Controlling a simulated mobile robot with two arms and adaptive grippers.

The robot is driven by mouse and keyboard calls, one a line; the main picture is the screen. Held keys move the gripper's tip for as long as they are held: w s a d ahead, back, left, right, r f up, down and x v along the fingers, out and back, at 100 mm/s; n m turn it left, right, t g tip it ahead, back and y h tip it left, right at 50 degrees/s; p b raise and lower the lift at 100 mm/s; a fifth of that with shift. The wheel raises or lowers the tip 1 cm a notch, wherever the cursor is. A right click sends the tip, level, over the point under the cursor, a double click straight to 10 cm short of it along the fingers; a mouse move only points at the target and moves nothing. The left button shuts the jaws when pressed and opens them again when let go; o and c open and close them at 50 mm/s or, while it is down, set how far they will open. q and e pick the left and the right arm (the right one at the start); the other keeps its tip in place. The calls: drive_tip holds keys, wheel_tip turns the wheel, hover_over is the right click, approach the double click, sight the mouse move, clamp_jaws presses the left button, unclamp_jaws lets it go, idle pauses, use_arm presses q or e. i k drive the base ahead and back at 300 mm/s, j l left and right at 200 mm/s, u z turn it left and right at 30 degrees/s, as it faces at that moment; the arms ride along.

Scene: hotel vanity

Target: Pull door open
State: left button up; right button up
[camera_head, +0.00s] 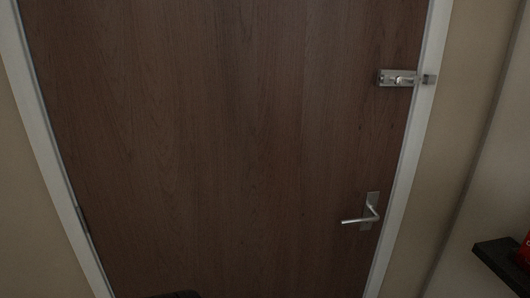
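A dark brown wooden door (220,130) fills most of the head view and looks closed in its white frame (412,150). A silver lever handle (361,218) sits low on the door's right side, its lever pointing left. Above it, a silver latch (398,78) is mounted at the door's right edge, with a small catch piece on the frame (429,79). A hinge (82,219) shows at the door's left edge. Neither of my grippers is in the view.
Beige wall (475,60) lies to the right of the frame, and more wall (22,200) to the left. A dark shelf (500,262) juts in at the lower right with a red object (525,250) at the picture's edge. A dark shape shows at the bottom edge.

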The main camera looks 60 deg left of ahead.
sight(212, 148)
drive_tip(key=j+u, duration=0.1)
drive_tip(key=u, duration=0.25)
drive_tip(key=i+j+u, duration=0.1)
drive_tip(key=u, duration=0.25)
drive_tip(key=j+u, duration=0.1)
drive_tip(key=u, duration=0.25)
drive_tip(key=k+l+u, duration=0.1)
drive_tip(key=u, duration=0.95)
drive_tip(key=i+l, duration=0.7)
drive_tip(key=l, duration=0.25)
drive_tip(key=i+l+u, duration=0.1)
drive_tip(key=l, duration=0.25)
